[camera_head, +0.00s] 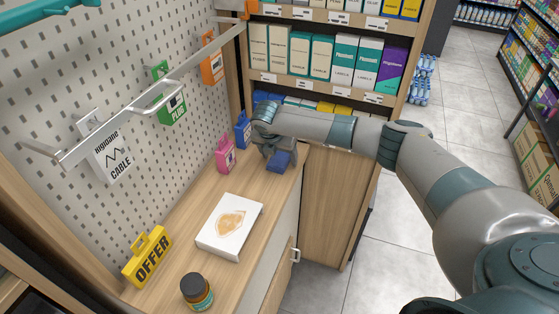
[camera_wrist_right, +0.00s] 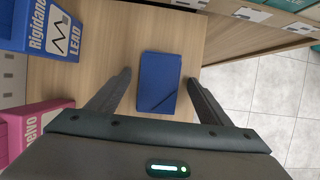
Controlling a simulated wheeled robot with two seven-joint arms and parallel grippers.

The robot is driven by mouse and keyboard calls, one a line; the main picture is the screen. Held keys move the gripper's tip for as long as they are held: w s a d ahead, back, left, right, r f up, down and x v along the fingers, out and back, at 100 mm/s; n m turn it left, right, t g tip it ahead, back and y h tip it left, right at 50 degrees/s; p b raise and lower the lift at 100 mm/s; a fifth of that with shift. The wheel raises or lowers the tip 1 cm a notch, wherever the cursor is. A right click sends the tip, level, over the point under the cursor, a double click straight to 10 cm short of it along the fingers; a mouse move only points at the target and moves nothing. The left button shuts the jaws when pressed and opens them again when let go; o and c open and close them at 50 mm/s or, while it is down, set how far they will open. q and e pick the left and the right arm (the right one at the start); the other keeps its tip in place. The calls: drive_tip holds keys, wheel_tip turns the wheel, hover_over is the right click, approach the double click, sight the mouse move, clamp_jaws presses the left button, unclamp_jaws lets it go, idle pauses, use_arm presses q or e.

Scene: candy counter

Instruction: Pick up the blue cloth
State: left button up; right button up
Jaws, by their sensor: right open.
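The blue cloth (camera_head: 279,161), a small folded rectangle, lies on the wooden counter at its far end, partly hidden by my right gripper in the head view. In the right wrist view the cloth (camera_wrist_right: 158,82) is near the picture's middle. My right gripper (camera_wrist_right: 160,88) is open, with one finger to each side of the cloth and a gap to both. In the head view my right gripper (camera_head: 275,150) is above the cloth, pointing down. I cannot tell its height above the counter. My left gripper is not in view.
A blue package (camera_head: 243,131) and a pink package (camera_head: 226,155) stand left of the cloth, close to the pegboard. A white box (camera_head: 229,226), a dark jar (camera_head: 196,291) and a yellow OFFER sign (camera_head: 147,257) are nearer. Shelves (camera_head: 330,60) with boxes rise behind.

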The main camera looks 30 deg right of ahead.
sight(281, 154)
drive_tip(key=c, duration=1.1)
drive_tip(key=shift+c, duration=0.2)
drive_tip(key=shift+r+b, duration=0.1)
drive_tip(key=shift+b, duration=0.35)
wheel_tip(281, 154, up, 4)
drive_tip(key=shift+w+f+b, duration=0.1)
drive_tip(key=shift+b, duration=0.85)
drive_tip(key=s+d+r+b, duration=0.3)
drive_tip(key=s+d+r, duration=0.4)
drive_tip(key=d, duration=0.2)
drive_tip(key=shift+d+r+b, duration=0.15)
drive_tip(key=shift+r+b, duration=0.05)
drive_tip(key=shift+b, duration=0.1)
drive_tip(key=shift+s, duration=0.1)
